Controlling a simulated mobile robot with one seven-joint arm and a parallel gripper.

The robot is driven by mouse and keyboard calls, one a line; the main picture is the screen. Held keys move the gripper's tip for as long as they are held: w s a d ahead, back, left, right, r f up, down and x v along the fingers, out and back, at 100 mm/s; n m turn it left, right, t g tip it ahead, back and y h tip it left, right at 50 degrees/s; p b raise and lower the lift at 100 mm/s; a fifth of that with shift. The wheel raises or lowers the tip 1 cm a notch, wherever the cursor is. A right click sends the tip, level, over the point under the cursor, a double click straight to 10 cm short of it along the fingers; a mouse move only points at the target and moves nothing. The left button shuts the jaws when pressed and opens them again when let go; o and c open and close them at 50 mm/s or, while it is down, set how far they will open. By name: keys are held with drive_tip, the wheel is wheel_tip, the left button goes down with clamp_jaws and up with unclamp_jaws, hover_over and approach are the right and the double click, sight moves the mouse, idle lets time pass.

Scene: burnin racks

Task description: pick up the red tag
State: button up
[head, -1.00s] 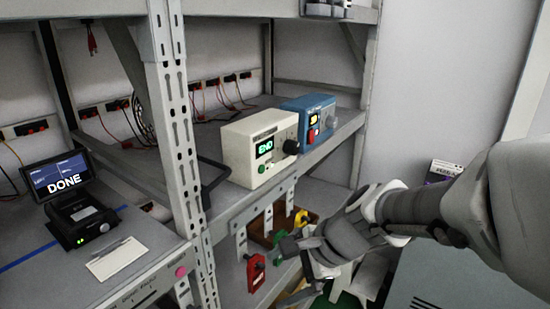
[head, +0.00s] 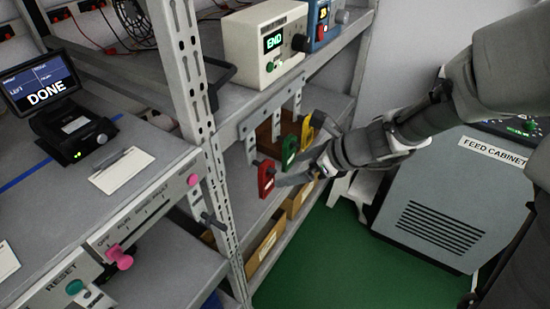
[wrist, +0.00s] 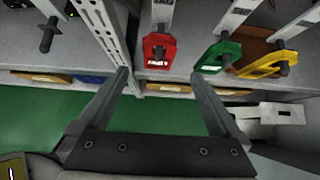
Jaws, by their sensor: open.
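The red tag (head: 266,180) hangs from a peg on a grey upright strip under the shelf edge. In the wrist view the red tag (wrist: 153,58) lies between the lines of my two fingers, just beyond their tips. My gripper (wrist: 159,76) is open and empty, its fingers spread wider than the tag. In the head view my gripper (head: 294,178) reaches in from the right, close beside the red tag, partly hidden by my wrist. I cannot tell the exact gap.
A green tag (head: 289,150) and a yellow tag (head: 307,131) hang on neighbouring strips to the right. A rack post (wrist: 100,28) stands left of the red tag. Cardboard bins (head: 265,243) sit below. The feed cabinet (head: 435,215) stands at right; green floor is open between.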

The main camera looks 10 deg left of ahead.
sight(269, 177)
drive_tip(key=b+x, duration=0.2)
drive_tip(key=x, duration=0.6)
drive_tip(key=shift+a+f, duration=0.2)
drive_tip(key=shift+f, duration=0.05)
drive_tip(key=b+x, duration=0.2)
drive_tip(key=x, duration=0.3)
drive_tip(key=shift+s+a+f, duration=0.1)
drive_tip(key=shift+a, duration=0.1)
drive_tip(key=c, duration=1.4)
drive_tip(key=shift+r, duration=0.2)
drive_tip(key=shift+r+p, duration=0.35)
drive_tip(key=shift+r, duration=0.25)
drive_tip(key=s+d, duration=0.3)
drive_tip(key=d, duration=0.5)
drive_tip(key=s+d+r+p, duration=0.1)
drive_tip(key=s+d, duration=0.3)
drive_tip(key=d, duration=0.4)
drive_tip(key=shift+d, duration=0.35)
